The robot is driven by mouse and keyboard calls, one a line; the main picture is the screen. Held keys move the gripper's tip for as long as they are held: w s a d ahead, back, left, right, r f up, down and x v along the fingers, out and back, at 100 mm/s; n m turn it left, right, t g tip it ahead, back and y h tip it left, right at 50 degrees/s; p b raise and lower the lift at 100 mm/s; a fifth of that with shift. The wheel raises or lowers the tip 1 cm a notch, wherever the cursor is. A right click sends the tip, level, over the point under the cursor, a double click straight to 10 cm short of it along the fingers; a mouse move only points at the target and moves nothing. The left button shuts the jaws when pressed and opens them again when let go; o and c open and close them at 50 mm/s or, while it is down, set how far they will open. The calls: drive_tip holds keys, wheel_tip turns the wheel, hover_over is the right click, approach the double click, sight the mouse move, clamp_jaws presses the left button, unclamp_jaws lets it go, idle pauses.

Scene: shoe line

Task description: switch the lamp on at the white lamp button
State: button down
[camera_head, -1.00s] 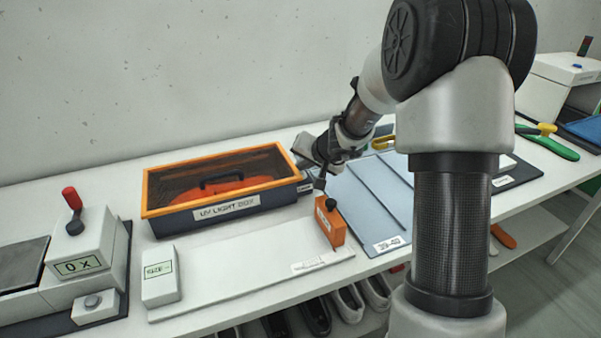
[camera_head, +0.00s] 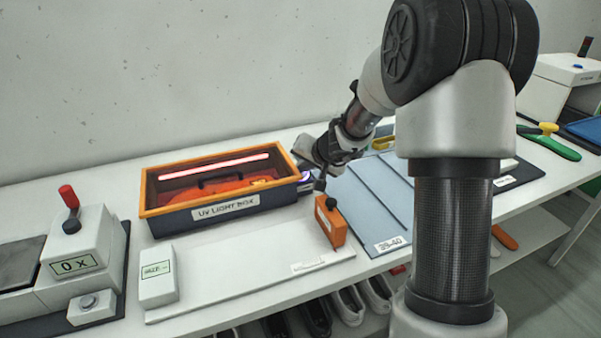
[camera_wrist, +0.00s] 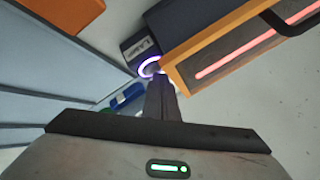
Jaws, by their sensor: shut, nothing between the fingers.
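The UV light box (camera_head: 222,188), dark with an orange rim, stands at the back of the bench with its lid down. A red-glowing tube (camera_head: 215,165) is lit inside it, over orange contents. The tube also glows in the wrist view (camera_wrist: 255,40). The lamp button (camera_wrist: 149,66) shows at the box's right end as a ring glowing white-violet, on a small dark housing marked as the lamp. My gripper (camera_wrist: 160,80) is shut and empty, its fingertips at the ring's lower edge. I cannot tell whether they touch it. In the head view my gripper (camera_head: 318,180) is beside the box's right end.
An orange block with a black knob (camera_head: 330,222) stands close in front of my gripper. Grey-blue panels (camera_head: 365,200) lie to the right. A white board (camera_head: 240,270) and small size display (camera_head: 158,283) lie in front. A counter with a red lever (camera_head: 75,230) stands left.

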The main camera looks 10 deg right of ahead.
drive_tip(key=shift+r, duration=0.35)
wheel_tip(320, 180, up, 6)
drive_tip(key=p, duration=0.5)
drive_tip(key=shift+r, duration=0.15)
